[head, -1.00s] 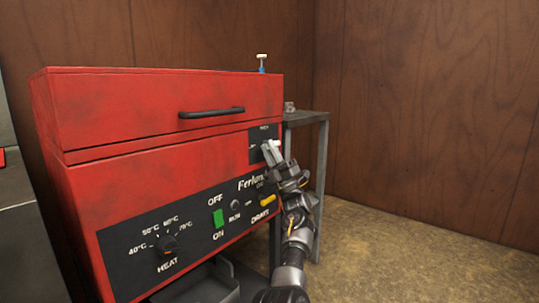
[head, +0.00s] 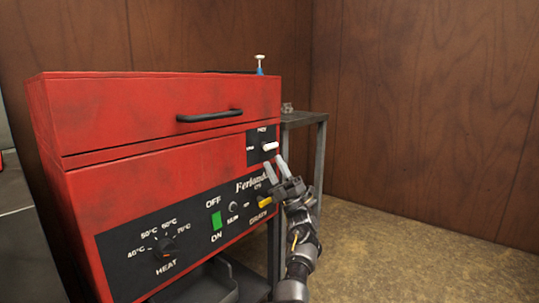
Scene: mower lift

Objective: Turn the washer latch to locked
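The red washer (head: 150,150) stands on the left with its lid down. Its latch (head: 269,146) is a small white lever on a black plate at the upper right of the front. The lever lies roughly level; small labels stand above it and to its left, too small to read surely.
The front panel carries a heat dial (head: 165,247), a green switch (head: 217,220) and a yellow drain handle (head: 264,202) close to my gripper. A black lid handle (head: 210,116) sits above. A grey metal table (head: 302,119) stands behind; open floor lies right.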

